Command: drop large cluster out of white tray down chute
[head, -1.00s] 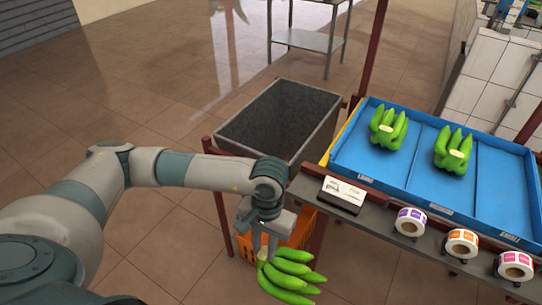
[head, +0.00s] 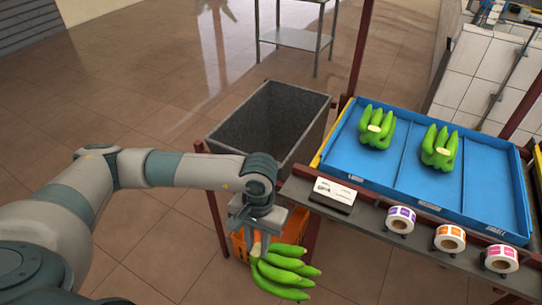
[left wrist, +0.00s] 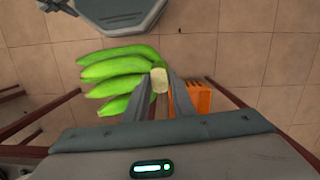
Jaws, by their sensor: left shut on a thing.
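My left gripper (head: 258,238) is shut on the crown of a green banana cluster (head: 284,272), which hangs in the air in front of the stand. In the left wrist view the cluster (left wrist: 118,72) spreads to the left of the fingers (left wrist: 160,90), its pale cut crown between them. A grey open-topped box (head: 270,122), possibly the chute, stands behind the gripper; its bottom is hidden. A blue tray (head: 398,240) with dividers holds two other green clusters (head: 376,127) (head: 439,148). I see no white tray. My right gripper is out of view.
An orange crate (head: 240,246) sits low behind the held cluster; it also shows in the left wrist view (left wrist: 200,98). A small scale (head: 332,194) and label rolls (head: 401,220) (head: 450,238) (head: 501,259) line the stand's front ledge. Floor on the left is clear.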

